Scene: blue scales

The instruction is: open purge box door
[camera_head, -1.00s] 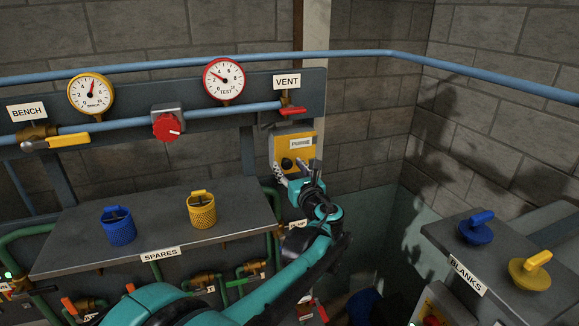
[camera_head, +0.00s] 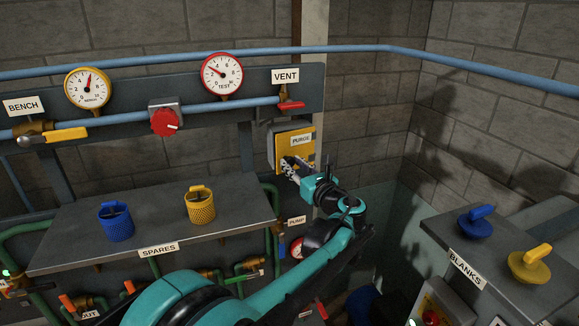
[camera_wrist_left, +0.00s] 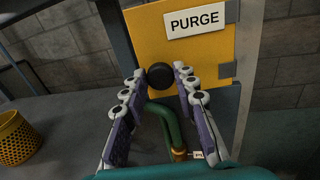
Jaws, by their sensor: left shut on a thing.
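The purge box (camera_head: 271,148) is a grey box at the right end of the panel in the head view. Its yellow door (camera_head: 286,145) bears a PURGE label (camera_head: 301,139). The door also fills the upper wrist view (camera_wrist_left: 150,40), with hinges (camera_wrist_left: 229,69) on its right side. It looks slightly tilted out from the box, but how far is hard to tell. A round black knob (camera_wrist_left: 160,71) sits low on the door. My left gripper (camera_head: 290,165) is shut on the knob, one finger on each side. In the head view the gripper hides the knob.
A red-handled VENT valve (camera_head: 291,105) is just above the box. The SPARES shelf (camera_head: 150,224) with a blue basket (camera_head: 117,225) and a yellow basket (camera_head: 201,208) is to the left. Green pipes run below. The BLANKS bench (camera_head: 445,235) is at the right.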

